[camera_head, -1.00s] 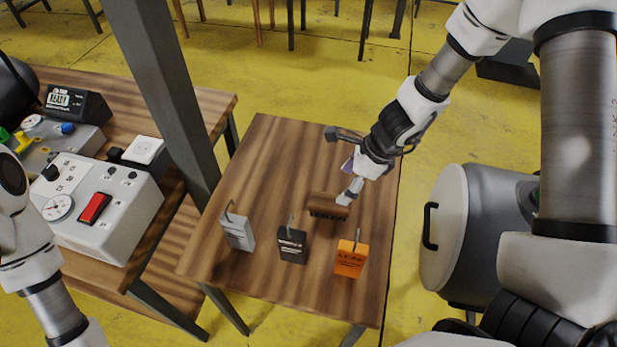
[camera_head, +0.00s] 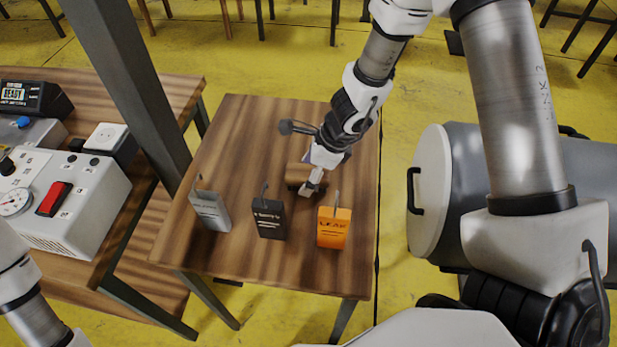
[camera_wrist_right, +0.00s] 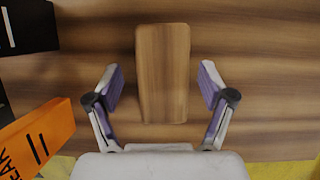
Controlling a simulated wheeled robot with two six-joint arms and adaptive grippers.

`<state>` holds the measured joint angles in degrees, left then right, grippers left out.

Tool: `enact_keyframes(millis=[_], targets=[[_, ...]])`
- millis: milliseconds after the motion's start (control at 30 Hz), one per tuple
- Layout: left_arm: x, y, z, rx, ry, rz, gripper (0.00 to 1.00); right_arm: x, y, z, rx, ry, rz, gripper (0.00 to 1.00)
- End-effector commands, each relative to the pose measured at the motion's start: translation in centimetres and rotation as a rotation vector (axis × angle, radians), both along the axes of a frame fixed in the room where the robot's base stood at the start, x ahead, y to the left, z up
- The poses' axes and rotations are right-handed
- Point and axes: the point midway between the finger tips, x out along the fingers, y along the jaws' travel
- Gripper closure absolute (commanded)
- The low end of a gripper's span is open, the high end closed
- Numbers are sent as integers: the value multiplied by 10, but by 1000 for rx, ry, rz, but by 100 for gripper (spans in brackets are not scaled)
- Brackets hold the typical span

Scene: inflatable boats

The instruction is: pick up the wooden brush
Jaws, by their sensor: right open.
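The wooden brush (camera_head: 297,174) lies on the small wooden table (camera_head: 235,135), behind the row of cans. In the right wrist view the brush (camera_wrist_right: 163,75) is a brown wooden block, lengthwise between the fingers. My right gripper (camera_head: 312,183) is at the brush, coming from the back right, and partly covers it. In the right wrist view my right gripper (camera_wrist_right: 162,88) is open, with purple-padded fingers on both sides of the brush and a gap on each side. My left arm shows at the lower left edge, but its gripper is out of view.
A grey can (camera_head: 210,210), a black can (camera_head: 269,218) and an orange can (camera_head: 333,227) stand at the table's front, close to my right gripper. A control box (camera_head: 75,205) is on the left bench. A grey cylinder tank (camera_head: 440,190) stands right.

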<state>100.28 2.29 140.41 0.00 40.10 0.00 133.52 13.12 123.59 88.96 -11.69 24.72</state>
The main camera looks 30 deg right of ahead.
Motion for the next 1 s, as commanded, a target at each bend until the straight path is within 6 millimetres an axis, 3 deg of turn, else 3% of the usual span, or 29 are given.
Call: enact_keyframes(millis=[600, 800, 1000], targets=[[0, 0, -6, 0, 0, 0, 60, 0, 0, -5, 0, 0, 0, 19], [0, 0, -6, 0, 0, 0, 60, 0, 0, -5, 0, 0, 0, 86], [0, 0, -6, 0, 0, 0, 60, 0, 0, -4, 0, 0, 0, 86]])
